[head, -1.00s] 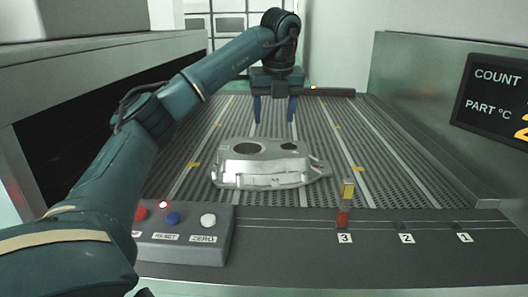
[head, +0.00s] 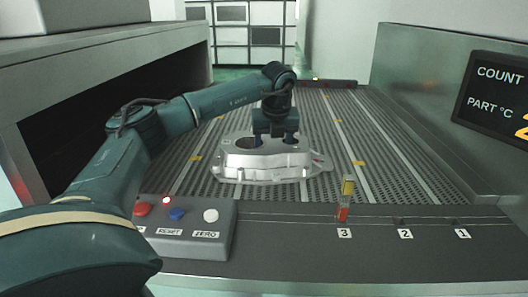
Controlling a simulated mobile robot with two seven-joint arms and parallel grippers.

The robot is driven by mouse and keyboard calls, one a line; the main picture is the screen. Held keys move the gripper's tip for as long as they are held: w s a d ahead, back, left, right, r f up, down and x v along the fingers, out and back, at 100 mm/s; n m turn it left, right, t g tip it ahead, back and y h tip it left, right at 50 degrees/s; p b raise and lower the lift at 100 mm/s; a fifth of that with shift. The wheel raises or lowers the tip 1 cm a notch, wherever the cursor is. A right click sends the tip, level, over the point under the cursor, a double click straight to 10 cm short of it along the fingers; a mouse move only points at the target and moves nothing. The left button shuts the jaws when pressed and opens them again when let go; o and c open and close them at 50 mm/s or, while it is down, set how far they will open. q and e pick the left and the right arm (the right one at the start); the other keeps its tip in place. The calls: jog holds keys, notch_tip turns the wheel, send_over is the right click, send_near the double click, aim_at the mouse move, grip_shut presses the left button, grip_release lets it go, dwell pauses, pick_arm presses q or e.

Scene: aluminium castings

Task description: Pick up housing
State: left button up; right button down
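The housing (head: 262,164) is a silver aluminium casting with openings in its top. It sits on the grey slatted conveyor in the middle of the head view. My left gripper (head: 273,139) is directly at the housing, pointing down, with its two blue fingers apart. The fingers are at the housing's far upper side, and their tips are hidden behind or inside it. I cannot tell whether they touch it. My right gripper is not in view.
A control box (head: 185,226) with red, blue and white buttons stands at the front left. A small yellow and red post (head: 345,196) stands at mark 3 on the front ledge. A display panel (head: 497,98) is on the right wall. The conveyor (head: 410,160) is clear right of the housing.

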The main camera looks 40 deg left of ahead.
pick_arm(q)
jog(key=shift+w+a+f, duration=0.1)
jog(key=shift+a+f, duration=0.05)
jog(key=shift+f, duration=0.5)
jog(key=shift+c, duration=0.4)
grip_shut()
jog(key=shift+a+r, duration=0.1)
jog(key=shift+r, duration=0.1)
